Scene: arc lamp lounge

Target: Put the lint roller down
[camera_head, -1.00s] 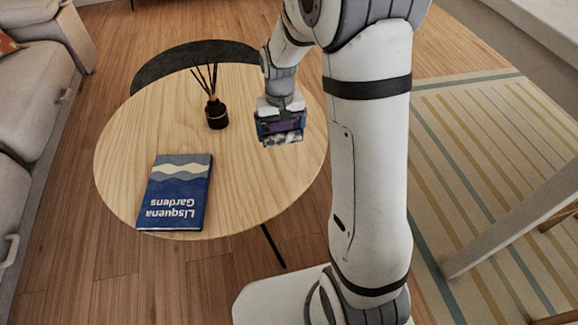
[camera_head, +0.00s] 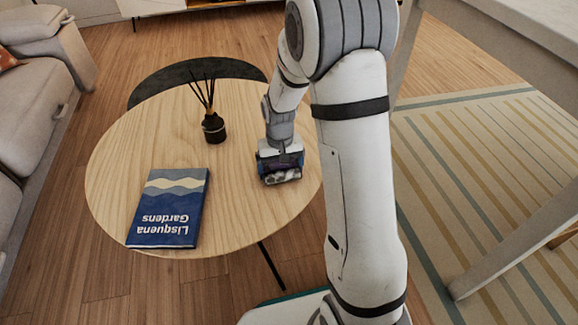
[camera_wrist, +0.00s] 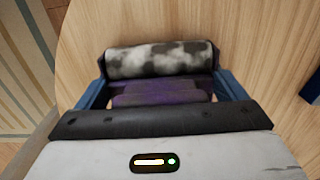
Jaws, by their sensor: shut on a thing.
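The lint roller shows in the wrist view as a grey-and-white mottled cylinder (camera_wrist: 160,60) with a dark purple part nearer my wrist. In the head view the lint roller (camera_head: 283,177) is at the lower end of my gripper (camera_head: 280,165), over the right side of the round wooden table (camera_head: 235,205). My gripper also shows in the wrist view (camera_wrist: 165,92), its blue fingers shut on the roller from both sides. The roller is low over the tabletop; I cannot tell whether it touches the wood.
A blue book (camera_head: 170,207) lies at the table's front left. A dark reed diffuser (camera_head: 213,127) stands left of my gripper. Bare wood lies between them and my gripper. A sofa (camera_head: 35,100) is at the left, and a striped rug (camera_head: 480,170) at the right.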

